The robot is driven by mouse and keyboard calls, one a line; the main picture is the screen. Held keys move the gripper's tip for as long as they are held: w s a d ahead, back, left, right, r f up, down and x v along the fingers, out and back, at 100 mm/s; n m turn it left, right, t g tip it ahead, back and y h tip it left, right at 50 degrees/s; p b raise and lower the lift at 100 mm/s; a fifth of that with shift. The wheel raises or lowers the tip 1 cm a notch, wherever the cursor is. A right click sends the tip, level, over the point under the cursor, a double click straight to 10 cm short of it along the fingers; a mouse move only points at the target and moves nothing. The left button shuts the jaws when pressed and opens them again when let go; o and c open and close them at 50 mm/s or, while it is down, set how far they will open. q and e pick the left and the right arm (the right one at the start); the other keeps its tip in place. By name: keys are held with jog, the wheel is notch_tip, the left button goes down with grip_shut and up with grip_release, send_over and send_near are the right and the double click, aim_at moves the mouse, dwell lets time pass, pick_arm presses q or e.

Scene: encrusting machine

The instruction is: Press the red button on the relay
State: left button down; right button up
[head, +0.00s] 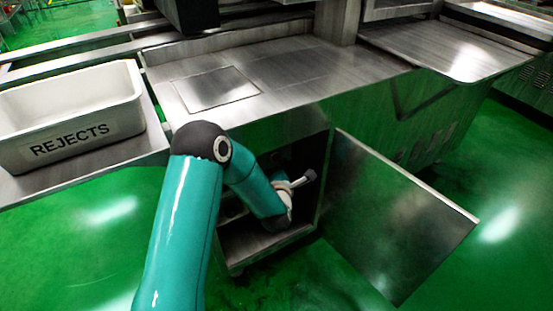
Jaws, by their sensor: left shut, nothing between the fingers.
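The relay and its red button do not show; my arm and the cabinet walls hide much of the inside. The open cabinet (232,256) is below the metal worktop, in the middle of the head view. My teal left arm reaches into its opening. My left gripper (303,179) is at the opening, near its right side, shut and empty; its small pale and dark end is partly hard to make out. I cannot tell how far it is from the relay. My right gripper is not in view.
The cabinet door (405,220) stands swung open to the right. A white bin marked REJECTS (75,110) stands on a metal shelf at the left. The worktop (290,75) is above the opening. Green floor (310,285) is free in front.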

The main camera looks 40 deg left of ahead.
pick_arm(q)
jog(key=shift+d, duration=0.1)
jog(key=d, duration=0.1)
jog(key=s+d+b, duration=0.1)
jog(key=d, duration=0.1)
jog(key=s+d, duration=0.1)
jog(key=shift+d+b, duration=0.2)
jog(key=shift+b, duration=0.1)
jog(key=shift+r, duration=0.1)
dwell(0.7)
